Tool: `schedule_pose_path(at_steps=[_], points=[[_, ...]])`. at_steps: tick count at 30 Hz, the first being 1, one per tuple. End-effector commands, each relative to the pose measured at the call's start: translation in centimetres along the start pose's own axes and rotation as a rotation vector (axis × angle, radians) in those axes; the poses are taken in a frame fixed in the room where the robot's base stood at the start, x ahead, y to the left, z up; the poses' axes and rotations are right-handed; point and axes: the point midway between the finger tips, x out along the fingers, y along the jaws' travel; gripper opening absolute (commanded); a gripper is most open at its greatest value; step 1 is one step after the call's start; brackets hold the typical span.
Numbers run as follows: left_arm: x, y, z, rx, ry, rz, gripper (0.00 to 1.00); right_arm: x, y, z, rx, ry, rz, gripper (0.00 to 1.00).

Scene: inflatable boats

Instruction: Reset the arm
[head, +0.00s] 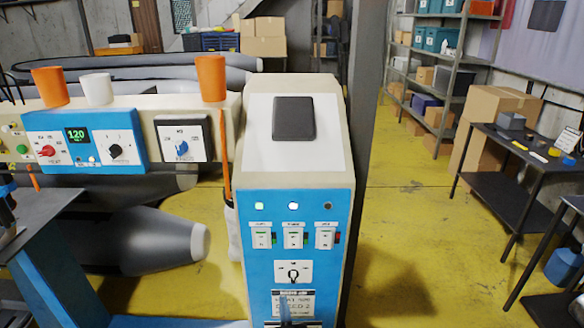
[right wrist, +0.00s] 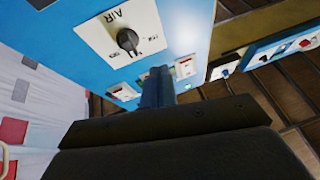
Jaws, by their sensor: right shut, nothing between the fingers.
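My right gripper (head: 286,312) shows at the bottom middle of the head view, in front of the lower blue panel of the control cabinet (head: 247,290). In the right wrist view its fingers (right wrist: 157,86) are together and hold nothing. The black rotary knob (head: 293,273) on its white plate is just above the gripper in the head view. The AIR knob (right wrist: 128,41) shows at the upper left of the right wrist view, apart from the fingers. Three switches (head: 294,236) sit in a row above the knob.
A console (head: 130,178) with dials and a green display reading 120 stands left of the cabinet. Orange and white cups (head: 97,89) stand on it. Grey inflatable tubes (head: 150,240) lie behind. Dark tables (head: 500,150) are at the right. Yellow floor between is clear.

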Motion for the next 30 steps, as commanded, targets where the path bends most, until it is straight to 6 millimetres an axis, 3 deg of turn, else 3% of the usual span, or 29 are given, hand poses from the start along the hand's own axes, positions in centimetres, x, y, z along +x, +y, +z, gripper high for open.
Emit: schedule_pose_path(at_steps=[8,14,18,21,30], points=[[0.1,0.0,0.1,0.000,-0.001,0.000,0.35,-2.9,-1.9,9.4,0.083,-0.446,-0.127,0.00],[0.1,0.1,0.1,0.001,-0.002,0.000,0.35,-8.7,-0.4,16.6,0.098,-0.807,-0.153,0.00],[0.1,0.1,0.1,0.001,-0.002,0.001,0.35,-15.7,1.9,21.1,0.093,-1.076,-0.136,0.00],[0.1,0.1,0.1,0.001,-0.002,0.001,0.35,-21.2,3.9,23.5,0.081,-1.246,-0.113,0.00],[0.0,0.1,0.1,0.001,-0.001,0.001,0.35,-38.4,10.5,26.6,0.011,-1.639,-0.039,0.00]])
